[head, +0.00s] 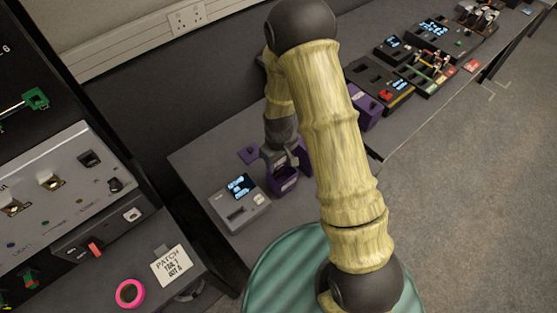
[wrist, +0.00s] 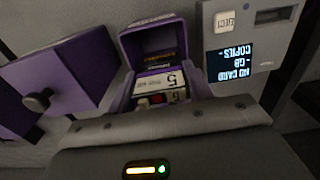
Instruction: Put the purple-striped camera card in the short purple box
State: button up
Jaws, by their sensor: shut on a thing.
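The short purple box (wrist: 192,52) stands open in the wrist view. It also shows below my gripper in the head view (head: 284,187). Inside its mouth is a white-labelled card (wrist: 150,82) marked 5, with a small red and dark patch just below it. My gripper (head: 281,160) points down at the box and is shut on a card, low at the box's mouth. The fingertips are hidden in the wrist view behind the gripper body. I cannot make out the purple stripe or whether the held card touches the box.
Another purple box (head: 365,108) stands farther right.

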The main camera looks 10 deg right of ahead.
jog(key=shift+s+d+f, duration=0.1)
jog(key=shift+f, duration=0.2)
jog(key=shift+f+b, duration=0.25)
jog(key=shift+b, duration=0.1)
jog(key=o, duration=1.1)
jog(key=shift+c, duration=1.3)
jog(key=shift+r, duration=0.15)
